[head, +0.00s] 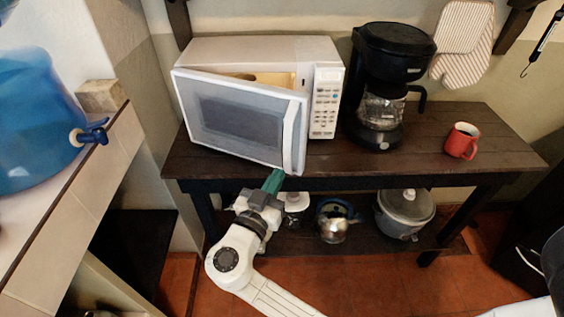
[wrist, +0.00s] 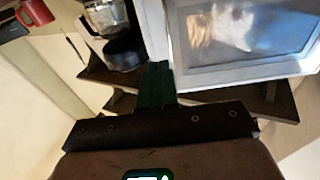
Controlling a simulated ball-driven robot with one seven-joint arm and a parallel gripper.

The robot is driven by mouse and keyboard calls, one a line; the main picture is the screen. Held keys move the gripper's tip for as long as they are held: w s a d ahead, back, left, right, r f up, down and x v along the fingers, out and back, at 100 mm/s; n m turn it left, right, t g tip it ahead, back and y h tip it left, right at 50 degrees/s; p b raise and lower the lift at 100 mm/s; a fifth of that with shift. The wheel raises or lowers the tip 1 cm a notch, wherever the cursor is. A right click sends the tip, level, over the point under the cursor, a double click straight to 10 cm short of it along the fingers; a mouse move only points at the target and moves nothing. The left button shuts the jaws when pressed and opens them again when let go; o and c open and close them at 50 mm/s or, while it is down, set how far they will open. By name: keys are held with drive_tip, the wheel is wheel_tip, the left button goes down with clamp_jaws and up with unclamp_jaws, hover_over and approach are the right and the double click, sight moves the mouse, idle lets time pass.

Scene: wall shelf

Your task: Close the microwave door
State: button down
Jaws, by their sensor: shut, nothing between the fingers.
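A white microwave (head: 262,48) stands on the dark wooden table. Its door (head: 240,115) is partly open, with its free edge and handle at the right swung out toward me. A strip of the lit interior shows above the door. My gripper (head: 273,181) is shut and empty, its green fingers just below the lower right corner of the door; whether they touch it I cannot tell. In the wrist view, the shut fingers (wrist: 157,80) point at the door's handle edge, and the door (wrist: 240,40) fills the upper right.
A black coffee maker (head: 388,85) stands right of the microwave, with a red mug (head: 461,141) farther right. A kettle (head: 335,220) and a pot (head: 404,212) are on the lower shelf. A blue water jug (head: 40,110) stands on the left counter.

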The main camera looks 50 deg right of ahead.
sight(299, 151)
drive_tip(key=shift+p+x, duration=0.55)
drive_tip(key=shift+x, duration=1.4)
drive_tip(key=shift+d+f+b, duration=0.15)
drive_tip(key=shift+d+b, duration=0.15)
drive_tip(key=shift+d, duration=0.05)
drive_tip(key=d+t+b, duration=0.1)
drive_tip(key=d+b, duration=0.1)
drive_tip(key=d+n+t+y+b, duration=0.1)
drive_tip(key=d, duration=0.2)
drive_tip(key=w+d+n+t+b, duration=0.1)
drive_tip(key=d+t+b, duration=0.1)
drive_tip(key=d, duration=0.1)
drive_tip(key=shift+f+y+b, duration=0.2)
drive_tip(key=shift+y+b, duration=0.1)
drive_tip(key=b+x, duration=0.4)
drive_tip(key=x, duration=0.3)
drive_tip(key=shift+s+d+r+n+b, duration=0.15)
drive_tip(key=shift+d+r+n+b, duration=0.1)
drive_tip(key=shift+n+b, duration=0.1)
drive_tip(key=shift+d+f, duration=0.1)
